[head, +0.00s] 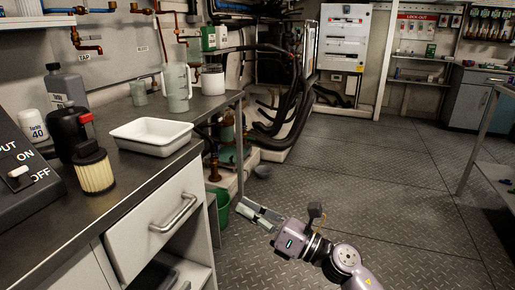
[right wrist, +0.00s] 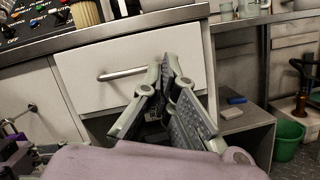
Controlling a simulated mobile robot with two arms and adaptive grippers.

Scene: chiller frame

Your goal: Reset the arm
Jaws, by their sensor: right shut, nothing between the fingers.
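My right gripper (head: 258,215) is out over the floor in the head view, to the right of the workbench, with its arm coming in from the lower right. In the right wrist view the fingers of the right gripper (right wrist: 167,75) come together at the tips, with nothing held between them. They show in front of a white drawer (right wrist: 100,72) with a bar handle. I cannot make out my left gripper in the head view. Grey and dark parts at the lower left of the right wrist view are too cut off to identify.
The workbench (head: 150,185) carries a white tray (head: 152,136), a filter (head: 94,172), a clear jug (head: 177,88) and a switch panel (head: 22,180). A green bucket (right wrist: 288,143) stands beside the cabinet. Hoses (head: 290,115) run along the wall. The floor (head: 370,180) at the right is clear.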

